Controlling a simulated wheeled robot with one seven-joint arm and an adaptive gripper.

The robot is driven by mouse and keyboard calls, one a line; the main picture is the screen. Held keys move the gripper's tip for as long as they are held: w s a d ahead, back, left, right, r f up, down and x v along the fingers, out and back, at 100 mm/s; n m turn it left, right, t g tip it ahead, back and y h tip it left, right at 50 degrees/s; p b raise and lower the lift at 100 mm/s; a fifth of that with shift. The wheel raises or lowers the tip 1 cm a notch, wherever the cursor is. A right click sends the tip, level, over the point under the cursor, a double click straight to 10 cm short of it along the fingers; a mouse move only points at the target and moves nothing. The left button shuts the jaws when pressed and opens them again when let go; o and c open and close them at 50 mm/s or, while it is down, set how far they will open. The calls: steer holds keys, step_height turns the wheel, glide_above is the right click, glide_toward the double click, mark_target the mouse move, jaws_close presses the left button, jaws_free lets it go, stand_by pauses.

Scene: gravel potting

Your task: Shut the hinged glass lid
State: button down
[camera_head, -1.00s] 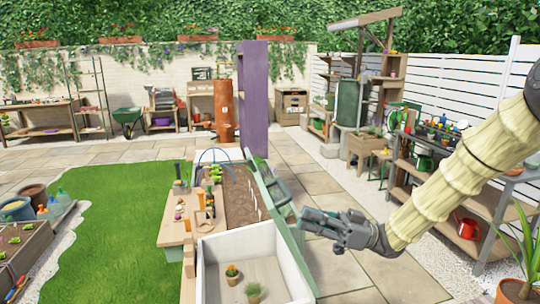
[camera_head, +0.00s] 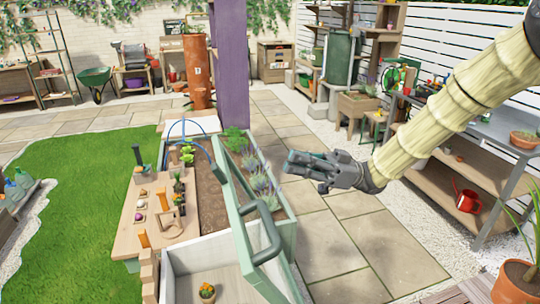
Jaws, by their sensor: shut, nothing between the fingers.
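The hinged glass lid (camera_head: 236,222) has a pale green frame and stands raised, near upright, along the right side of a white-walled box (camera_head: 205,250). A thick grey-green handle (camera_head: 272,243) sticks out from the lid's right face. My gripper (camera_head: 292,167) reaches in from the right and points left. It is shut and empty, above and to the right of the handle, apart from the lid in the picture. The lid's near end runs out of the bottom of the view.
A small potted cactus (camera_head: 207,293) stands in the box. A wooden work board (camera_head: 150,218) with small pots and tools lies to the left. A soil bed (camera_head: 208,190) and lavender (camera_head: 262,185) lie behind. Paving (camera_head: 350,240) on the right is clear; a metal-topped bench (camera_head: 480,130) stands farther right.

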steer(key=f+p+x, duration=0.2)
steer(key=p+x, duration=0.2)
steer(key=x, duration=0.8)
steer(key=shift+s+a+f, duration=0.2)
steer(key=shift+s+a, duration=0.25)
steer(key=shift+a, duration=0.2)
